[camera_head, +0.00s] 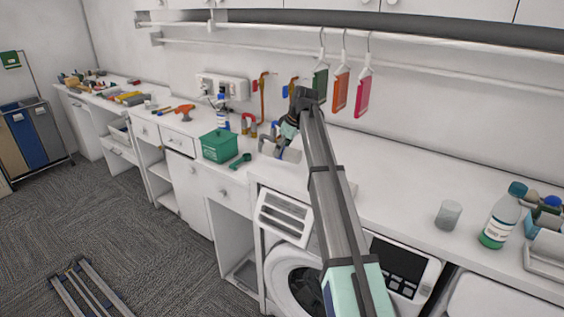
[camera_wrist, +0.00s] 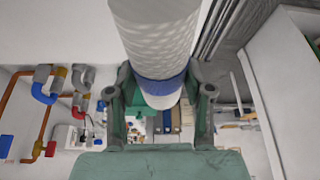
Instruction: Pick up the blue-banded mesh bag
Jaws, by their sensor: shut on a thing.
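The blue-banded mesh bag (camera_wrist: 155,35) is a pale, textured roll with a blue band (camera_wrist: 161,90) near its lower end. In the wrist view it stands between the two fingers of my gripper (camera_wrist: 160,82), which is shut on it around the banded end. The bag's upper end runs out of the top of the picture. In the head view my gripper (camera_head: 287,130) is above the counter near the wall, beyond my arm. The bag cannot be made out clearly there.
A green box (camera_head: 219,146) and a green scoop (camera_head: 240,161) are on the counter left of my gripper. Coloured tags (camera_head: 341,90) hang from a rail at right. A cup (camera_head: 448,215) and a bottle (camera_head: 503,215) stand far right. Open counter lies right of my arm.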

